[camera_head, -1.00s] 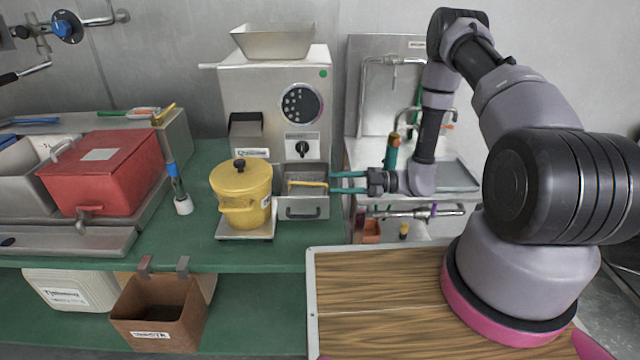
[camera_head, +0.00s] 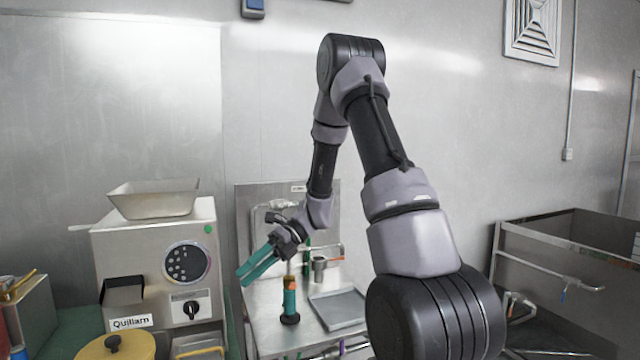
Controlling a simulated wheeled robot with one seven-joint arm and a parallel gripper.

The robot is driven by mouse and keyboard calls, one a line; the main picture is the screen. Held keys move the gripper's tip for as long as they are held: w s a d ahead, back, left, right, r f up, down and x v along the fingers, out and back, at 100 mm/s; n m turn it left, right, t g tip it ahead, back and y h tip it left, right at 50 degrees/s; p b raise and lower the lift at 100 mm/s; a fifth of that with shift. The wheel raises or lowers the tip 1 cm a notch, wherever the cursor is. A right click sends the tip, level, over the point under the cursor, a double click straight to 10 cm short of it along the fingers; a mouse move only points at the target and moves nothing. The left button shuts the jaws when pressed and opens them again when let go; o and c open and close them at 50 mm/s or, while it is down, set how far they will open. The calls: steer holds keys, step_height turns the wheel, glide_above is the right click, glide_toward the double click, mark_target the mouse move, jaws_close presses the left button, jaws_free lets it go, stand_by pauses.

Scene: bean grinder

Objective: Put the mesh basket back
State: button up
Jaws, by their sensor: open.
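The mesh basket, as far as I can tell, is the grey part with a yellow handle (camera_head: 201,351) at the foot of the grinder, cut off by the lower picture edge. The grinder (camera_head: 155,262) is a steel box with a round dial, a black knob and a hopper (camera_head: 155,197) on top. My gripper (camera_head: 243,277) has teal fingers, is open and seems empty. It is in the air to the right of the grinder, above and to the right of the yellow handle, pointing down and left.
A yellow pot lid (camera_head: 115,348) is at the lower left. A steel counter (camera_head: 262,325) right of the grinder holds a teal-and-black upright tool (camera_head: 290,302) and a grey tray (camera_head: 340,308). A large steel sink (camera_head: 570,240) stands at the right.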

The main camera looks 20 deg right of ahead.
steer(key=s+d+r+n+t+h, duration=0.5)
steer(key=s+r+n, duration=0.2)
steer(key=r+n, duration=0.4)
steer(key=s+d+r+n+t+h, duration=0.4)
steer(key=s+r+n, duration=0.4)
steer(key=r+n, duration=0.3)
steer(key=shift+d+r+n+t+h, duration=0.25)
steer(key=shift+d+n+t+h, duration=0.15)
steer(key=shift+d+n+t, duration=0.6)
steer(key=shift+d, duration=0.1)
